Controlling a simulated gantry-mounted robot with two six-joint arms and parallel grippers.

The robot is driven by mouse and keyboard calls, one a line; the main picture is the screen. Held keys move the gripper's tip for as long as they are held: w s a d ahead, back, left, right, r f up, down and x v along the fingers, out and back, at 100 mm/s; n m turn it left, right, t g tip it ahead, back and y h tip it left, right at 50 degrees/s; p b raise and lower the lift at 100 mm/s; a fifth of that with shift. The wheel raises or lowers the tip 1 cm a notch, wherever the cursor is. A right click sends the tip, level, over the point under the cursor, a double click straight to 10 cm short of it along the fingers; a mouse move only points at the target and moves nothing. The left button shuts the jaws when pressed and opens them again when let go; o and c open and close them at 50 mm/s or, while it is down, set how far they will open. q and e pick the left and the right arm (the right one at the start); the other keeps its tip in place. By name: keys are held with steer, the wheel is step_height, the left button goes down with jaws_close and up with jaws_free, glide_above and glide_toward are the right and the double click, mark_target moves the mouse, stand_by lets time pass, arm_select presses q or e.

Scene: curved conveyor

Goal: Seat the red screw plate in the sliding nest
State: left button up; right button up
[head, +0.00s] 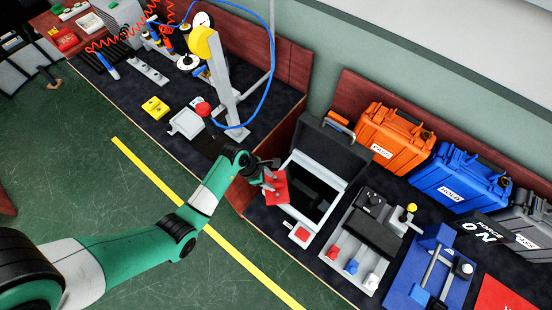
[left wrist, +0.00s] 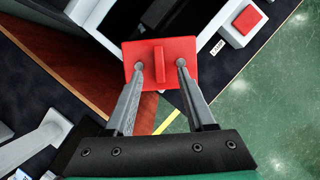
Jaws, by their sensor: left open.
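The red screw plate (head: 276,188) is a flat square with a raised rib, beside the left edge of an open white-framed box with a dark inside (head: 313,212). My left gripper (head: 269,176) is at the plate. In the left wrist view, the open fingers (left wrist: 160,66) stand on either side of the rib of the red plate (left wrist: 160,48), with a gap on both sides. I cannot tell what the plate rests on. I cannot tell for certain which fixture is the sliding nest. My right gripper is not in view.
A red button block (head: 300,234) sits at the box's front. A grey fixture with colored knobs (head: 362,240) and a blue fixture (head: 432,270) stand to the right. Orange (head: 395,137) and blue (head: 460,180) cases stand behind. A white tray (head: 187,123) lies on the left bench.

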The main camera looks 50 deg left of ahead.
mark_target(276, 185)
arm_select(q)
steer(key=b+x, duration=0.2)
steer(key=x, duration=0.3)
steer(key=shift+a, duration=0.1)
jaws_close()
stand_by(1.2)
